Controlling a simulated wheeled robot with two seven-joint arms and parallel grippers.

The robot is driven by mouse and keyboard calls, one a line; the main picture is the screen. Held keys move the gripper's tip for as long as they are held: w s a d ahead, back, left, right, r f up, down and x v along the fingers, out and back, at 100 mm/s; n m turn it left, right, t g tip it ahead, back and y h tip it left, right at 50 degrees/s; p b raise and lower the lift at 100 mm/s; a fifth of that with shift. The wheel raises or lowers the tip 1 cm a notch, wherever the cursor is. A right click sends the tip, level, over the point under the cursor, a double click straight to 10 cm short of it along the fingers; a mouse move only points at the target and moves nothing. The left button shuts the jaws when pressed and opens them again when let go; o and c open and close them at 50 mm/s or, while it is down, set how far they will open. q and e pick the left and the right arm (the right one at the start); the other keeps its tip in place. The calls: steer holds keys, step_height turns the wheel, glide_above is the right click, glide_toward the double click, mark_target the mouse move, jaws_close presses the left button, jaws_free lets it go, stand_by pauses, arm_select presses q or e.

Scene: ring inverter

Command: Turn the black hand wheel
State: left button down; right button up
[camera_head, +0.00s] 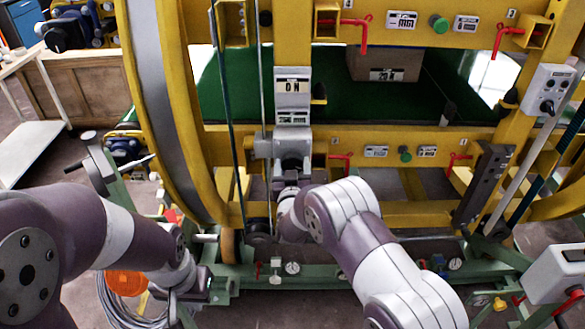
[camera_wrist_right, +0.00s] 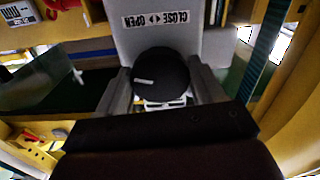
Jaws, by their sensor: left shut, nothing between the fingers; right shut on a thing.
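The black hand wheel (camera_wrist_right: 161,70) is a round dark knob with a short white mark, seen in the right wrist view. It sits on a grey housing (camera_wrist_right: 185,42) with a CLOSE/OPEN label that appears upside down. My right gripper (camera_wrist_right: 161,90) is shut on the wheel, one finger on each side. In the head view my right gripper (camera_head: 290,178) reaches the grey housing (camera_head: 291,146) below the ON sign, and the wheel is hidden there. My left gripper (camera_head: 186,292) is shut and empty, low at the left by the green base, its fingertips hard to make out.
A large yellow ring frame (camera_head: 150,100) with yellow crossbeams surrounds the housing. Red levers (camera_head: 360,30) and green buttons stick out of the beams. A cardboard box (camera_head: 385,65) stands on the green belt behind. Gauges and a coiled cable lie low by the green base (camera_head: 330,278).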

steer(key=shift+a+f+m+b, duration=0.1)
steer(key=shift+m+b, duration=5.9)
steer(key=shift+b, duration=1.25)
steer(key=o, duration=1)
steer(key=shift+s, duration=0.1)
steer(key=s, duration=1.2)
steer(key=shift+s+b, duration=0.3)
steer(key=shift+b, duration=0.05)
